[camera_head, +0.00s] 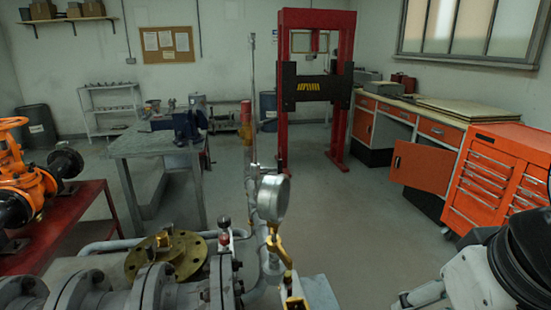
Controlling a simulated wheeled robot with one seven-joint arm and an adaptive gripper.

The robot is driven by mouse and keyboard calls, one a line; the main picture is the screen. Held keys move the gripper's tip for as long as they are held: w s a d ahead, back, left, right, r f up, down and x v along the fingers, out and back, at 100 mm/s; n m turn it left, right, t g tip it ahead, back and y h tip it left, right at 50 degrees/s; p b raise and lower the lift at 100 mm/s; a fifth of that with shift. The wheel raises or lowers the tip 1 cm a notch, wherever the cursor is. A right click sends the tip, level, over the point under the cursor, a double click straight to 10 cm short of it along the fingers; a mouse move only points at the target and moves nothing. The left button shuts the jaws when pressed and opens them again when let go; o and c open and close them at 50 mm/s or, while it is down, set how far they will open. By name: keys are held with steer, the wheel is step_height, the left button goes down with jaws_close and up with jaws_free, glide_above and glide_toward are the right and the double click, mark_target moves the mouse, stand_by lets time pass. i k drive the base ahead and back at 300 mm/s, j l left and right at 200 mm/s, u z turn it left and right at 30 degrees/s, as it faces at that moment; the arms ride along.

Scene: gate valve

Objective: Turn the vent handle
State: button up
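A pipe assembly runs along the bottom of the view. A brass-yellow lever handle (279,249) stands on a fitting just below a round pressure gauge (273,197). I cannot tell for sure which is the vent handle; the brass lever looks most like one. My arm (470,278), pale grey with a black rounded part, enters at the lower right, well apart from the lever. My gripper's fingertips cannot be made out clearly, and part of the arm is cut off by the picture edge.
A brass flange (166,256) and grey flanged pipes (120,296) fill the lower left. A thin vertical pipe (252,110) rises behind the gauge. An orange valve (25,180) lies on a red bench at left. Open grey floor (350,215) lies between the pipes and orange cabinets (490,175).

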mark_target(279, 169)
steer(key=l+u, duration=0.35)
steer(key=k+l+u, duration=0.1)
steer(key=l+u, duration=0.25)
steer(key=l, duration=0.15)
steer(key=k+l+u, duration=0.1)
steer(key=l+u, duration=0.25)
steer(key=k+l+u, duration=0.15)
steer(key=l+u, duration=0.2)
steer(key=l, duration=0.1)
